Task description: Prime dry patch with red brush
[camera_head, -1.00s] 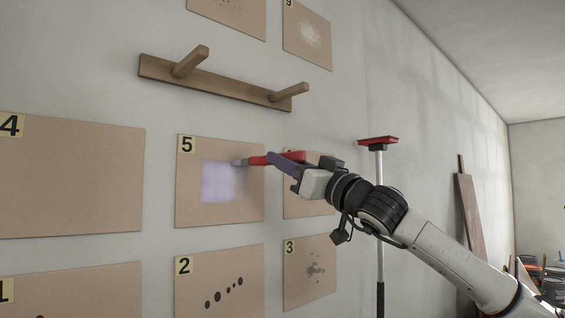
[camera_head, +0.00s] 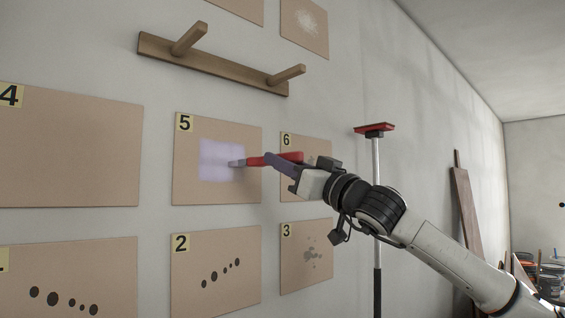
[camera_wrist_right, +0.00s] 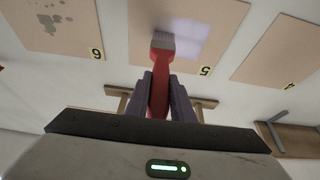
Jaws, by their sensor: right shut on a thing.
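My right gripper (camera_head: 279,163) is shut on the red brush (camera_head: 262,160), whose pale bristles point left at panel 5 (camera_head: 186,188). The brush also shows between the fingers in the right wrist view (camera_wrist_right: 159,75). A pale lilac patch (camera_head: 215,158) covers the middle of panel 5. The bristle tip lies over the right part of the patch; I cannot tell for sure whether it touches. In the right wrist view the patch (camera_wrist_right: 192,35) shows beside the bristles. My left gripper is not in view.
A wooden rail with two pegs (camera_head: 215,66) sticks out above panel 5. Blank panel 4 (camera_head: 70,150), spotted panel 2 (camera_head: 215,285) and stained panel 3 (camera_head: 300,262) surround it. A red-headed pole (camera_head: 375,130) stands behind my arm.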

